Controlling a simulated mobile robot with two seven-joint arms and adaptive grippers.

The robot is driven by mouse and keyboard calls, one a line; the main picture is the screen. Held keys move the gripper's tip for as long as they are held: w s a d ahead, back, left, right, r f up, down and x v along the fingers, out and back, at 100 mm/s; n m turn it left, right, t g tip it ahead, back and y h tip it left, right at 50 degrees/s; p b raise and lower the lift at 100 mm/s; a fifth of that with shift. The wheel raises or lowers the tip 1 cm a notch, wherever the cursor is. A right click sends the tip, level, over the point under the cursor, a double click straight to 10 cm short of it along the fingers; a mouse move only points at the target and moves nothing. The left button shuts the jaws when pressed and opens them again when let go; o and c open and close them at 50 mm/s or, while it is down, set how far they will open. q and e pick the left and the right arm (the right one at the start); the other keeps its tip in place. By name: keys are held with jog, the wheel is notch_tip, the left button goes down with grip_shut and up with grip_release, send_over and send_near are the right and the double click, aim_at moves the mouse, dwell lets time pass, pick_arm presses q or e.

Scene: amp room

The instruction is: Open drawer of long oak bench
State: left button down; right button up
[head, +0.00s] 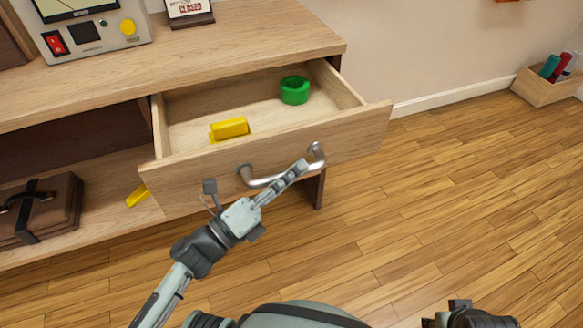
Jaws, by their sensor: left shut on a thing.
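The long oak bench (250,38) stands along the wall. Its drawer (358,140) is pulled out, with its inside in plain view. A curved metal handle (316,152) is on the drawer front. My left gripper (297,170) is shut on the handle near its right end. In the drawer lie a yellow block (229,128) and a green ring-shaped thing (294,90). A dark part of my right arm shows at the bottom right edge, and its fingers are not in view.
A panel box with buttons (97,38) and a small sign (188,10) stand on the bench top. A brown case (62,205) and a yellow thing (137,195) are on the lower shelf. A wooden crate (541,90) is at the far right. The floor (440,200) right of the drawer is clear.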

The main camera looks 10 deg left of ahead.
pick_arm(q)
jog(key=c, duration=1.4)
grip_release()
jog(key=shift+c, duration=0.2)
jog(key=v, duration=1.2)
jog(key=shift+f, duration=0.1)
